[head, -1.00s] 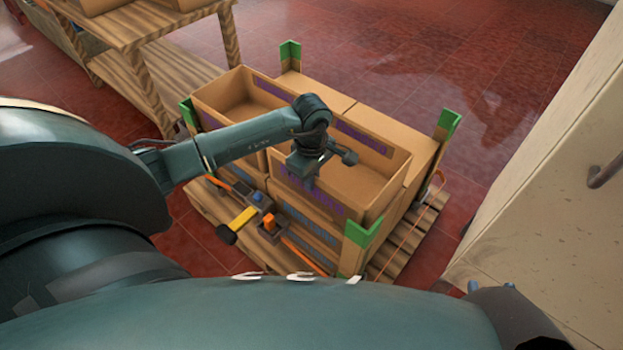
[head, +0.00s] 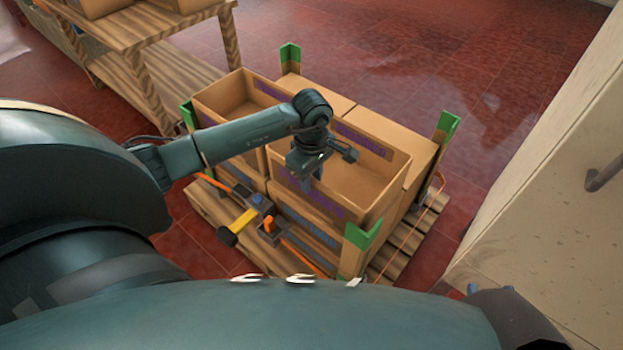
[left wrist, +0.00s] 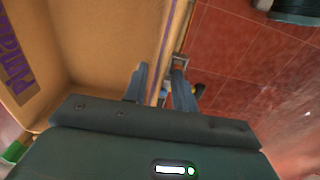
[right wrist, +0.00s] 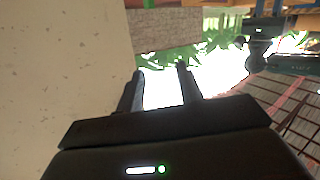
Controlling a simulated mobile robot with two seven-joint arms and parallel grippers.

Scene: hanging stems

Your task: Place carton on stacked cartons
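An open-topped brown carton (head: 375,190) with purple print sits in the stack on a wooden pallet, among green-tipped corner posts. Its inside shows in the left wrist view (left wrist: 95,40). A second open carton (head: 215,95) stands beside it at the left. My left gripper (head: 308,178) is at the near wall of the first carton. In the left wrist view its fingers (left wrist: 160,88) are apart, one on each side of that wall, with a gap showing. My right gripper (right wrist: 160,85) is open and empty, beside a beige surface; it is not clear in the head view.
The pallet (head: 405,250) has green-tipped posts (head: 447,125) at its corners. Orange straps and a yellow-handled buckle (head: 240,222) lie along its near side. A wooden shelf table (head: 130,30) stands at the upper left. A beige cabinet (head: 550,180) closes off the right. Red tiled floor is clear behind.

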